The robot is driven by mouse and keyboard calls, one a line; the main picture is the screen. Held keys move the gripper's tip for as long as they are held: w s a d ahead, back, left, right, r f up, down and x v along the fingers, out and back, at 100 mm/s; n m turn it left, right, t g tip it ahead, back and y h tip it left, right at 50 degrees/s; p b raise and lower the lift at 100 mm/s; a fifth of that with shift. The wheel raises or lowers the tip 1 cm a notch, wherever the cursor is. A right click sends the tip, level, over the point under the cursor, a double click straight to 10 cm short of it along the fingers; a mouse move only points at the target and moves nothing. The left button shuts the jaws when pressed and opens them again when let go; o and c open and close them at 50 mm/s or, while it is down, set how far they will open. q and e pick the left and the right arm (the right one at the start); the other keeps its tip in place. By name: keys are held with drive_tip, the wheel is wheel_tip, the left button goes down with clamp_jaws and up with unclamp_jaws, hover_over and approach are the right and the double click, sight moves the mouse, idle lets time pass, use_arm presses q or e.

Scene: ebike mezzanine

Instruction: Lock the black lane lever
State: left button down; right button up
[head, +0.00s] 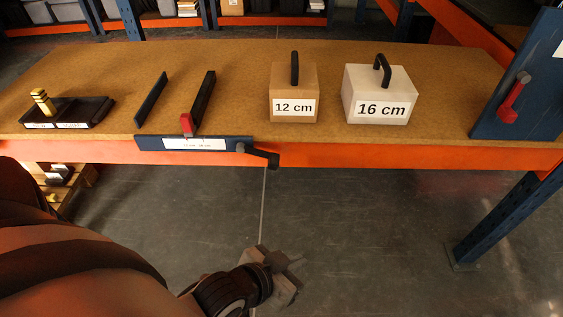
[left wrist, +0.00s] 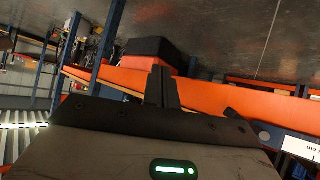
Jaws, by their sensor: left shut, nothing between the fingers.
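The black lane lever (head: 262,156) sits at the right end of a blue plate with a white label (head: 160,143) on the bench's front edge. It points right and slightly down. In the left wrist view the lever (left wrist: 232,113) shows small, right of the fingers. My left gripper (head: 288,265) is below and in front of the bench edge, apart from the lever. Its fingers show together and empty in the left wrist view (left wrist: 161,88). Two black lane rails (head: 150,99) stand behind the plate, the right one with a red end (head: 187,124). My right gripper is not in view.
On the bench (head: 235,75) stand a 12 cm box (head: 293,80) and a 16 cm box (head: 382,82), both with black handles. A black tray (head: 92,112) with a yellow stepped piece (head: 42,100) is at left. A red lever (head: 512,100) hangs on a blue panel at right. Open floor lies in front.

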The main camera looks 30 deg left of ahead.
use_arm(q)
drive_tip(key=w+a+r+n+t+y+p, duration=0.2)
drive_tip(key=w+a+r+n+y, duration=0.3)
drive_tip(key=w+a+r+y, duration=0.2)
wheel_tip(320, 180, up, 4)
drive_tip(key=w+y, duration=0.2)
drive_tip(key=y, duration=0.3)
drive_tip(key=shift+w+a+r+n, duration=0.2)
drive_tip(key=shift+w+a+n, duration=0.1)
drive_tip(key=shift+a, duration=0.1)
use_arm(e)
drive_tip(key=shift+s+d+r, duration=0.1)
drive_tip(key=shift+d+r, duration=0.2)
